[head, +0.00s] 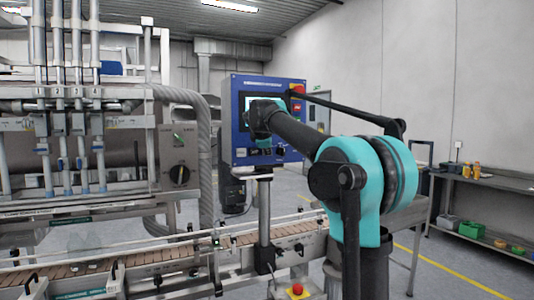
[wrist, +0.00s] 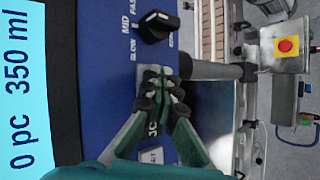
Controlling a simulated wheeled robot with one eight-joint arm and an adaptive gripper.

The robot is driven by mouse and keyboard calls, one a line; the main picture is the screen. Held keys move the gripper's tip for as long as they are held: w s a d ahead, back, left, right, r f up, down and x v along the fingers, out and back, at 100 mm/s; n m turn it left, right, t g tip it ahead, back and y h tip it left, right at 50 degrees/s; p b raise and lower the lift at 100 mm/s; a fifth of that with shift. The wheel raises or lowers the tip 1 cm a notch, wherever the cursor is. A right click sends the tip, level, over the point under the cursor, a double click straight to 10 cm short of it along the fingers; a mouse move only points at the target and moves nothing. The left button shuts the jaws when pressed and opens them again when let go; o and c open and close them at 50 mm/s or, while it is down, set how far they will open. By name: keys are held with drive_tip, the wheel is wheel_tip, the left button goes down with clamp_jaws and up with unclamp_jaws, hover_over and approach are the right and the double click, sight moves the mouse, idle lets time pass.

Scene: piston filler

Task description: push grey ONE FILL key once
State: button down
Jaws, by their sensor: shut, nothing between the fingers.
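The blue control panel (head: 240,98) stands on a post in the head view, and my arm hides part of its face. In the wrist view the panel (wrist: 95,60) appears turned sideways. My gripper (wrist: 163,76) is shut and empty, with its fingertips over a pale grey key-like patch (wrist: 146,72). The fingers cover most of this patch, so its label cannot be read and contact cannot be told. Another light key (wrist: 152,156) shows partly between the finger linkages, its marking only partly visible. The display (wrist: 20,90) reads 0 pc 350 ml.
A black speed knob (wrist: 157,26) marked SLOW, MID and FAST sits close to my fingertips. A red button (head: 298,89) is on the panel's upper right. The conveyor (head: 160,256) runs below. A red stop button on yellow (wrist: 288,46) also shows.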

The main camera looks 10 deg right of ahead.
drive_tip(key=shift+s+d, duration=0.25)
drive_tip(key=shift+s, duration=0.5)
drive_tip(key=shift+s+d, duration=0.25)
drive_tip(key=shift+s, duration=0.55)
drive_tip(key=shift+s+d, duration=0.25)
drive_tip(key=shift+s, duration=0.55)
drive_tip(key=shift+s+d, duration=0.25)
drive_tip(key=shift+s, duration=0.55)
